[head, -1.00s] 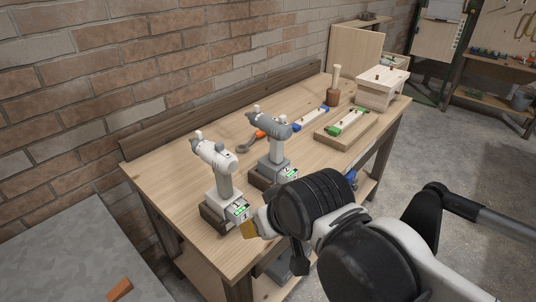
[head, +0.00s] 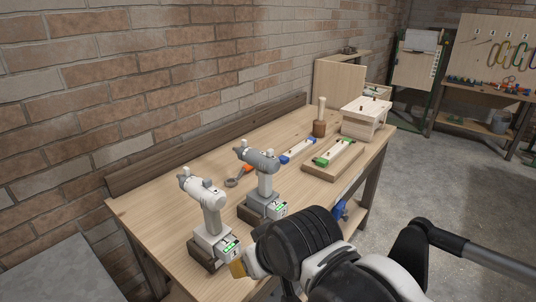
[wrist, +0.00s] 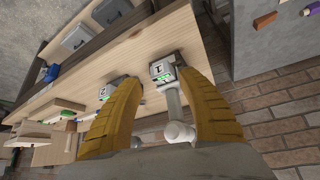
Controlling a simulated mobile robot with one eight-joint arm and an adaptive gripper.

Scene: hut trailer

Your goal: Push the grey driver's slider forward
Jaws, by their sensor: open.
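The grey driver (head: 263,162) stands upright on its battery base on the workbench, right of a white driver (head: 207,205). A small pale knob shows on top of it; I cannot tell the slider's position. My gripper (head: 237,268) is mostly hidden behind my arm, with a yellow finger near the white driver's base. In the wrist view my gripper (wrist: 158,82) is open, with two yellow fingers apart and nothing held. The white driver (wrist: 165,69) shows between and beyond them. The grey driver's base (wrist: 106,92) is partly hidden by the left finger.
The workbench (head: 165,232) runs along a brick wall. Farther along it are an orange-handled tool (head: 245,170), a blue-ended clamp (head: 297,151), a green-ended clamp (head: 335,152), a mallet (head: 320,120) and a wooden box (head: 366,118). Concrete floor lies open at the right.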

